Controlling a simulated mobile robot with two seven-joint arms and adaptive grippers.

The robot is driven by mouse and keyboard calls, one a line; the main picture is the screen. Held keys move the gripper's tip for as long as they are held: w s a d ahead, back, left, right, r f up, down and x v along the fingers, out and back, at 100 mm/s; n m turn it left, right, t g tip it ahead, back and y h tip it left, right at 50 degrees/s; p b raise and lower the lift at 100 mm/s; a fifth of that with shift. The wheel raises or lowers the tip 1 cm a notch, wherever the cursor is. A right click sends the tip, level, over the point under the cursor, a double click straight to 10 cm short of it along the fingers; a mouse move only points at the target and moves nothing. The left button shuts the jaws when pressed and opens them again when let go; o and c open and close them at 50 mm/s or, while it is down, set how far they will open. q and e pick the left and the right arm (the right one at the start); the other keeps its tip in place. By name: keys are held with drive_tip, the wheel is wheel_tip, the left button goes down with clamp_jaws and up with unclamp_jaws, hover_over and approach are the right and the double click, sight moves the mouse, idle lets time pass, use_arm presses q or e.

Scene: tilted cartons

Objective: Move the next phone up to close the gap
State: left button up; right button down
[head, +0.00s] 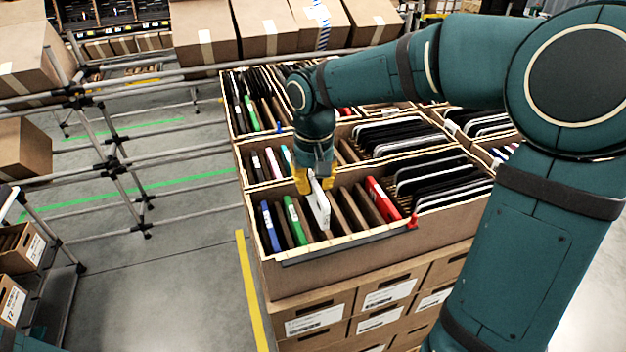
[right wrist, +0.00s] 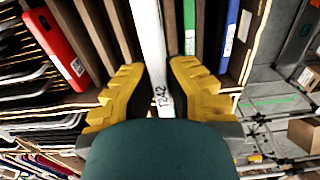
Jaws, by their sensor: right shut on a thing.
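My right gripper (head: 315,184) has yellow fingers and is shut on a white phone (head: 319,207) in the front row of the carton (head: 330,268). The right wrist view shows the white phone (right wrist: 150,40) between the yellow fingers (right wrist: 157,92), with a label marked on its edge. In the head view a green phone (head: 294,220) and a blue phone (head: 269,226) stand tilted to its left. To its right are brown dividers (head: 352,212) and a red phone (head: 382,200). How deep the white phone sits between the dividers is partly hidden. My left gripper is not in view.
Further rows behind hold dark tablets (head: 400,137) and more phones. A red clip (head: 412,221) sits on the front rim. Closed labelled boxes (head: 320,318) are stacked below. A metal pipe rack (head: 110,165) stands to the left, with open floor between.

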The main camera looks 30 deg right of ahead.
drive_tip(key=shift+f+b, duration=1.85)
drive_tip(key=shift+f, duration=0.45)
drive_tip(key=shift+f+b, duration=1.4)
drive_tip(key=shift+f, duration=0.65)
drive_tip(key=shift+f, duration=0.3)
drive_tip(key=c, duration=1.1)
unclamp_jaws()
drive_tip(key=shift+o, duration=0.2)
drive_tip(key=shift+r, duration=0.1)
wheel_tip(320, 180, up, 12)
drive_tip(key=shift+f, duration=0.1)
